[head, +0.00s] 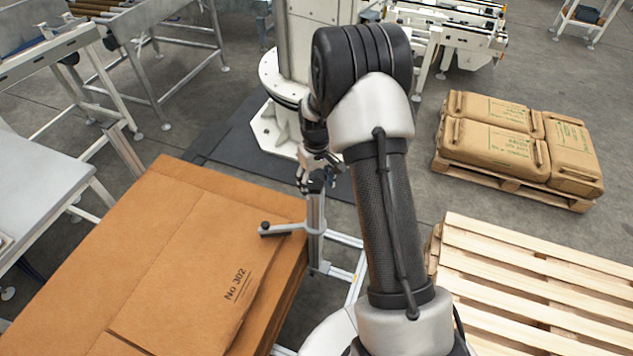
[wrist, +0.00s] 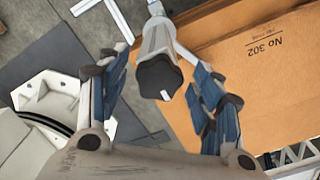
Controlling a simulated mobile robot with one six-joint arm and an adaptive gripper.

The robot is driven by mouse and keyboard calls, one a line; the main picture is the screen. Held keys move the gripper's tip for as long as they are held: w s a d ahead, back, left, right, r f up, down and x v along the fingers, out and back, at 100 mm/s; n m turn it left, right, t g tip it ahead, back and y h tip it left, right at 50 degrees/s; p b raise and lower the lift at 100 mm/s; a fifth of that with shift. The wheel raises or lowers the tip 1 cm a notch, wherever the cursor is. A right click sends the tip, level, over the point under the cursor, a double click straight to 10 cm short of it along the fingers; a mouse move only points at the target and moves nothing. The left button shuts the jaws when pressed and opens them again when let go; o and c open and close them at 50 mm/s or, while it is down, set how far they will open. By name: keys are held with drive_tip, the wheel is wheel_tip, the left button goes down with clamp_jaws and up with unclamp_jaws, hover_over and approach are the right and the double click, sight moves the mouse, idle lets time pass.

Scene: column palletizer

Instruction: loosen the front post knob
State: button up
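The front post (head: 315,222) stands upright at the right edge of the cardboard stack. A side bar with a dark round end (head: 265,228) reaches from it over the top sheet. The dark, lobed post knob (wrist: 158,76) sits on top of the grey post and faces the wrist camera. My gripper (wrist: 160,68) is open, with one blue-padded finger on each side of the knob. A gap shows between the knob and each finger. In the head view my gripper (head: 316,178) is above the post top, and the knob is hard to make out there.
A cardboard stack (head: 150,270) marked "No 302" fills the lower left. A bare wooden pallet (head: 540,285) lies to the right, and a pallet of brown sacks (head: 500,140) lies behind it. A white column base (head: 285,130) stands beyond the post.

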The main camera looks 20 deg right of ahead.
drive_tip(key=c, duration=0.9)
drive_tip(key=shift+n, duration=0.3)
drive_tip(key=n+b, duration=0.1)
drive_tip(key=n, duration=0.1)
drive_tip(key=shift+d+f+n, duration=0.1)
drive_tip(key=shift+n, duration=0.3)
drive_tip(key=n+b, duration=0.2)
drive_tip(key=n, duration=0.2)
drive_tip(key=shift+d, duration=0.1)
drive_tip(key=n, duration=0.4)
drive_tip(key=shift+w+b, duration=0.15)
drive_tip(key=shift+b, duration=0.25)
drive_tip(key=shift+w+d+n+b, duration=0.1)
drive_tip(key=shift+n+b, duration=0.2)
drive_tip(key=shift+n, duration=1.6)
